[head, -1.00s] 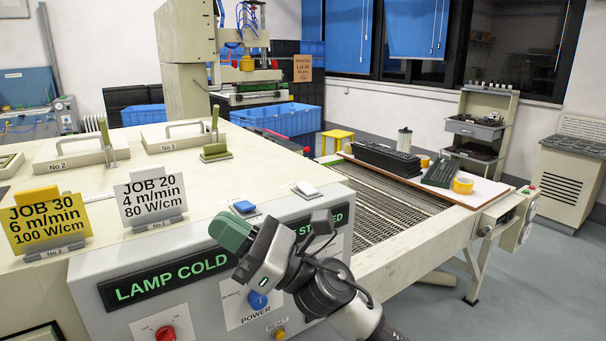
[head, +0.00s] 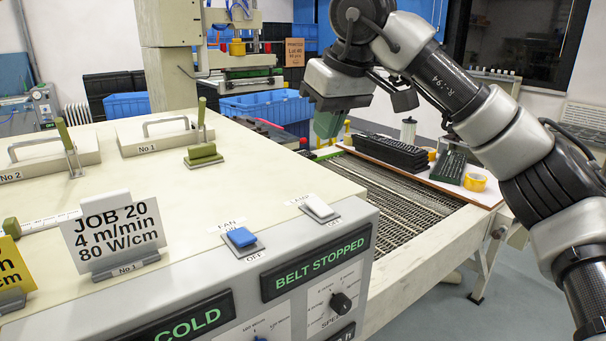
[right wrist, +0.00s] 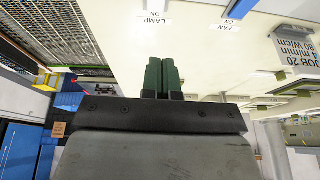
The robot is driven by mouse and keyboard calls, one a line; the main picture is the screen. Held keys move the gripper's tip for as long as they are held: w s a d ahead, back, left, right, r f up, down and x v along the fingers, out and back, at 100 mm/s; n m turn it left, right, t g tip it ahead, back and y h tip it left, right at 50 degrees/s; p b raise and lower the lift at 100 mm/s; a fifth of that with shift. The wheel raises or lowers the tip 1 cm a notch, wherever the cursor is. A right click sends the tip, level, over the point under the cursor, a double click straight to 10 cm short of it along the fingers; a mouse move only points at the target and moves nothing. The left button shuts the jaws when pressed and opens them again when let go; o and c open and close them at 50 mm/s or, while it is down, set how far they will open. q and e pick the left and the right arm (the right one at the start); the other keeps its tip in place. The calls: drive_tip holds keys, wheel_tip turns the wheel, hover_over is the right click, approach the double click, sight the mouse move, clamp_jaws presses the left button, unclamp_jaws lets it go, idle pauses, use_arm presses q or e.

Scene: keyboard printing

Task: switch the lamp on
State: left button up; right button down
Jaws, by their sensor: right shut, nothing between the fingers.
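The white lamp rocker switch (head: 318,207) sits on the sloped panel edge, right of the blue fan switch (head: 241,238); its position is too small to tell. In the right wrist view a "LAMP ON" label (right wrist: 157,18) shows near the top edge, but the rocker itself is out of frame. My right gripper (head: 327,124) is shut and empty, green fingers pointing down, raised above and apart from the switch. Its green fingers also show in the right wrist view (right wrist: 162,75). My left gripper is out of view.
A "BELT STOPPED" display (head: 316,262) and a black speed knob (head: 341,303) are on the front panel. A JOB 20 card (head: 113,232) stands on the machine top at left. The mesh belt (head: 400,195) lies to the right. The top around the switches is clear.

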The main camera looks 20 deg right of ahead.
approach(310, 199)
drive_tip(key=p+x, duration=0.1)
drive_tip(key=x, duration=0.4)
drive_tip(key=shift+w+f, duration=0.15)
drive_tip(key=shift+f, duration=0.1)
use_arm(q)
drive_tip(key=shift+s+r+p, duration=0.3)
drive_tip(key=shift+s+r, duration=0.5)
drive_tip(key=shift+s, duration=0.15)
use_arm(e)
drive_tip(key=shift+x, duration=0.8)
drive_tip(key=shift+a, duration=0.1)
